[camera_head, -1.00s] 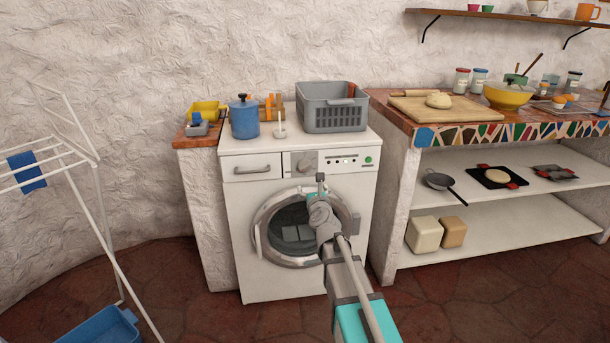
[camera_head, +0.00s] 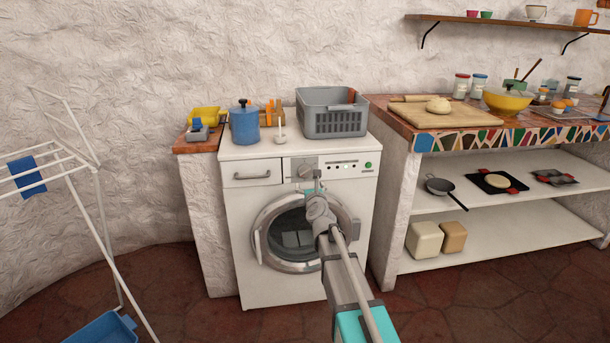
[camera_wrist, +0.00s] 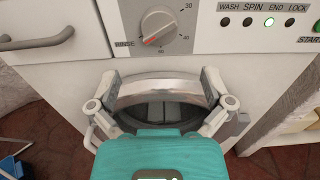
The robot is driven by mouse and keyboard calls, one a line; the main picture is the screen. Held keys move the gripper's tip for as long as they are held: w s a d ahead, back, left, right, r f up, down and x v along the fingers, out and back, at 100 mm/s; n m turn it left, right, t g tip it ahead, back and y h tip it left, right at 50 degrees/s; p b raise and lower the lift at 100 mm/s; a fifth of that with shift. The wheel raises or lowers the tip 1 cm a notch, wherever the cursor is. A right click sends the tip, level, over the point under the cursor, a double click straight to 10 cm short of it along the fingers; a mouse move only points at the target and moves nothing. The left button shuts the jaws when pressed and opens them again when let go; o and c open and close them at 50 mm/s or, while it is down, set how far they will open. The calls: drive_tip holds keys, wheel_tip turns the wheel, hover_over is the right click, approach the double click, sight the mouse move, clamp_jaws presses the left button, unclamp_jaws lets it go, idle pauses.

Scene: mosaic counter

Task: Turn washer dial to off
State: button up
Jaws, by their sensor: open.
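The white washer (camera_head: 240,215) stands against the wall. Its grey round dial (camera_wrist: 163,28) is on the control panel, and it also shows in the head view (camera_head: 304,170), partly behind my gripper. The dial's red pointer line slants to the lower left, near a label that seems to read RINSE. The numbers 30, 40 and 60 are at its right and below; no off mark is readable. My gripper (camera_wrist: 159,78) is open and empty, its fingers spread below the dial in the wrist view, apart from it.
The round door (camera_head: 260,235) is below the panel. A detergent drawer handle (camera_wrist: 38,42) is left of the dial. Among the panel lights (camera_wrist: 268,21), the one under END is lit. A grey basket (camera_head: 335,120) and blue pot (camera_head: 244,125) stand on top.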

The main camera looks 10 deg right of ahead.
sight(306, 174)
drive_tip(key=w, duration=0.8)
drive_tip(key=shift+w, duration=0.25)
drive_tip(key=c, duration=1.1)
